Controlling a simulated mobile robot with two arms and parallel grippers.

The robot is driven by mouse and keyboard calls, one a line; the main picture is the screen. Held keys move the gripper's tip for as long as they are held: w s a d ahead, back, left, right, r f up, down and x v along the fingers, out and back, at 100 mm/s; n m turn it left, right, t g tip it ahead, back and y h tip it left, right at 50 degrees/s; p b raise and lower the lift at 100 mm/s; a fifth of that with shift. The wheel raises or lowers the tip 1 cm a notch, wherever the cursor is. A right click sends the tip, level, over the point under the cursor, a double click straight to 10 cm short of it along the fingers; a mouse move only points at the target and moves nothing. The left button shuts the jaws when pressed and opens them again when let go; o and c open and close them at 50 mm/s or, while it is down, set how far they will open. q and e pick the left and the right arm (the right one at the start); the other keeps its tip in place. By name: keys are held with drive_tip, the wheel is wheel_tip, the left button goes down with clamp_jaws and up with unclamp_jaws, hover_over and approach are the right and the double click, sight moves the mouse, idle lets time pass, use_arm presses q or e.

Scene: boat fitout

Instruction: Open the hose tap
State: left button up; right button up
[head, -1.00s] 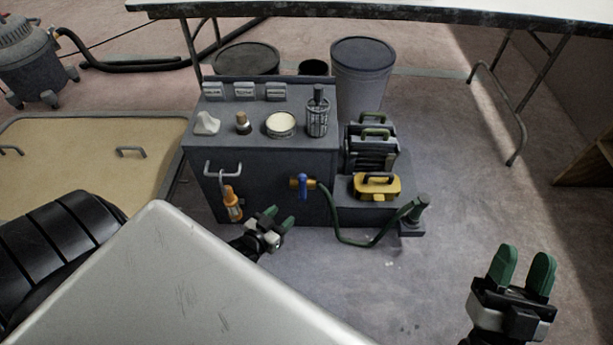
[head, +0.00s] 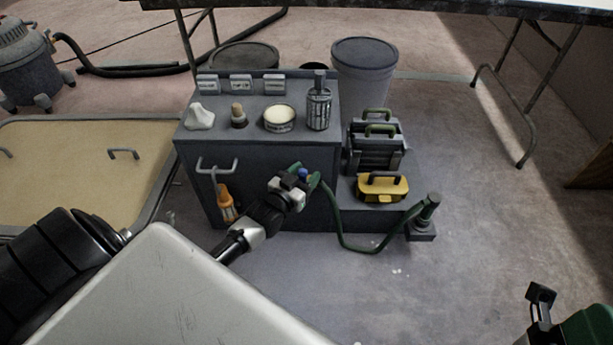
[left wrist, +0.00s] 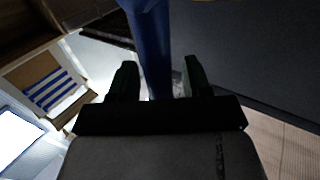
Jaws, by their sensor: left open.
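The hose tap's blue lever (head: 303,173) shows on the front of the grey cabinet, mostly hidden behind my left gripper (head: 306,181). The brass tap body is hidden there too. A green hose (head: 338,228) runs from the tap down to the floor and up to the right. In the left wrist view the blue lever (left wrist: 150,45) stands between the two fingers of my left gripper (left wrist: 160,70), which are apart; I cannot tell whether they touch it. My right gripper (head: 560,315) is partly cut off at the lower right corner.
The cabinet (head: 270,165) carries a tin (head: 279,118), a mesh holder (head: 319,108) and small items. An orange-handled tool (head: 226,203) hangs below a rail on its front. A yellow case (head: 381,187) sits on the low step at right. The floor in front is clear.

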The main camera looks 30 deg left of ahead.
use_arm(q)
drive_tip(key=shift+w, duration=0.4)
drive_tip(key=shift+c, duration=0.5)
clamp_jaws()
